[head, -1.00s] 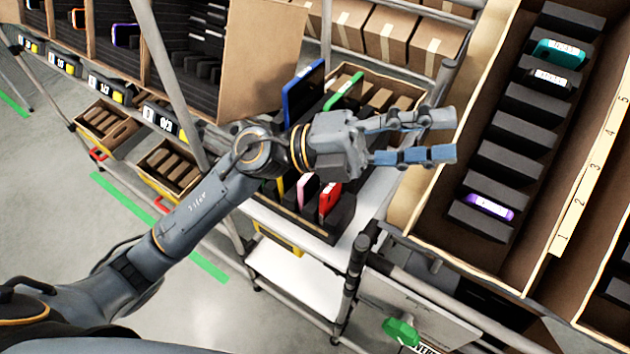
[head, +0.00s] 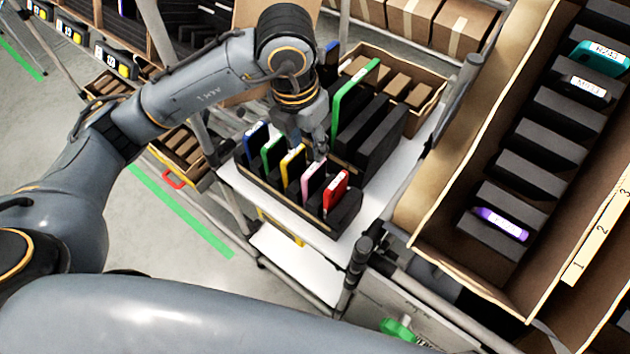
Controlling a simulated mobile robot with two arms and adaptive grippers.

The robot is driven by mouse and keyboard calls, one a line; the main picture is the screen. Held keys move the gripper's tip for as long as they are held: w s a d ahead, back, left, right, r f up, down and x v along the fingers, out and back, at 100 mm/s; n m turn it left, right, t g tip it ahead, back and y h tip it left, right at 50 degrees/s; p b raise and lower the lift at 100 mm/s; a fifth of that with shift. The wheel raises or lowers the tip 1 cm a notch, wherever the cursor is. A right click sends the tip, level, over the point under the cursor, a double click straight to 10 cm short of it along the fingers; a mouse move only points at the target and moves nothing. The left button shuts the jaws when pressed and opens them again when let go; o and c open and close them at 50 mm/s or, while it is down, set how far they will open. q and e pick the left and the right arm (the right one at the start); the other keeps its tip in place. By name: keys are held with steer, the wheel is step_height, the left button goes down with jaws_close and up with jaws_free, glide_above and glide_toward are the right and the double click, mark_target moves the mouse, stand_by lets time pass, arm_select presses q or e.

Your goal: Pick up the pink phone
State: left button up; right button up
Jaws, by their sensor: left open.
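The pink phone (head: 312,183) stands upright in a black slotted rack (head: 279,201) on a white shelf. It sits between a yellow phone (head: 292,163) and a red phone (head: 336,189). My left gripper (head: 314,152) points down just above and behind the top of the pink phone. Its fingers are small in the view and partly merge with the dark rack, and I cannot tell whether they touch the phone. It is open. My right gripper is not in view.
Blue (head: 256,142) and green (head: 272,151) phones share the rack. A tall green item (head: 353,101) stands in a larger rack just behind. A tilted carton (head: 448,188) with black dividers is at right. A metal post (head: 350,268) rises in front.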

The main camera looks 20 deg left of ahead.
mark_target(314, 167)
arm_select(q)
steer(key=f, duration=0.4)
steer(key=shift+w+d+f+p, duration=0.1)
steer(key=shift+w+f+p, duration=0.25)
steer(key=shift+w+p, duration=0.05)
steer(key=f+p, duration=0.2)
steer(key=f, duration=0.1)
steer(key=f+p, duration=0.1)
steer(key=shift+w+d+f, duration=0.25)
steer(key=shift+w+f, duration=0.1)
steer(key=shift+w, duration=0.05)
steer(key=shift+f, duration=0.25)
steer(key=shift+w, duration=0.1)
jaws_close()
